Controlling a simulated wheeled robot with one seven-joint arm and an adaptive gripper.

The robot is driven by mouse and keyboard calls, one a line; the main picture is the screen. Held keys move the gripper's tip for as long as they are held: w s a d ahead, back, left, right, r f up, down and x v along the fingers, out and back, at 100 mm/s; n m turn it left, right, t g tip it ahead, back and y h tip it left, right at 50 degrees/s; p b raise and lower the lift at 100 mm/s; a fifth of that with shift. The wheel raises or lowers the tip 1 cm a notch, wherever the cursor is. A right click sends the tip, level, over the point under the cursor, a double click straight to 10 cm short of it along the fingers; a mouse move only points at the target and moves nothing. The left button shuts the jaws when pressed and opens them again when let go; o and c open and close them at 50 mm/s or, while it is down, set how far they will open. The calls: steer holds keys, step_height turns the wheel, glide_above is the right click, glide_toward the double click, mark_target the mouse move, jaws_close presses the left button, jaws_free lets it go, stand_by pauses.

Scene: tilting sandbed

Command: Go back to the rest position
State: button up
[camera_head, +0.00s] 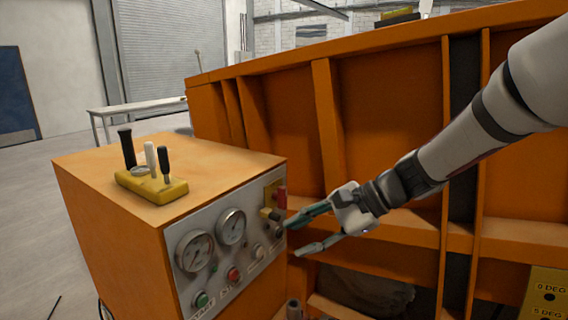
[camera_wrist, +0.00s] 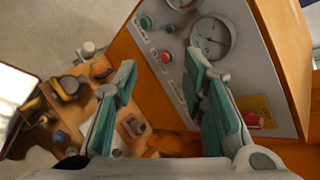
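My gripper (camera_head: 312,232) is in front of the panel side of the orange control box (camera_head: 105,200), at the right end of the panel in the head view. Its fingers are apart and nothing is between them. In the wrist view my gripper (camera_wrist: 165,95) shows two teal-padded fingers with a clear gap. The control panel (camera_wrist: 265,75) lies beyond the right finger. I cannot tell whether a fingertip touches the panel.
The panel carries gauges (camera_head: 195,251), a green button (camera_head: 201,300), a red button (camera_head: 234,274) and a red switch (camera_head: 281,197). A yellow lever block (camera_head: 150,187) sits on top. The ribbed orange sandbed wall (camera_head: 285,110) stands behind my arm. Open floor (camera_head: 40,210) lies left.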

steer(key=s+d+r+n+t+h, duration=0.1)
steer(key=s+d+n+h, duration=0.4)
steer(key=s, duration=0.6)
steer(key=s+d+r+n+t+h, duration=0.2)
steer(key=s+d+r+n+h, duration=0.2)
steer(key=s+d, duration=0.6)
steer(key=s+n+h, duration=0.1)
steer(key=n, duration=0.1)
steer(key=shift+s+r+n+t, duration=0.15)
steer(key=shift+s+n+t, duration=0.05)
steer(key=shift+n+t, duration=0.1)
steer(key=shift+o, duration=0.3)
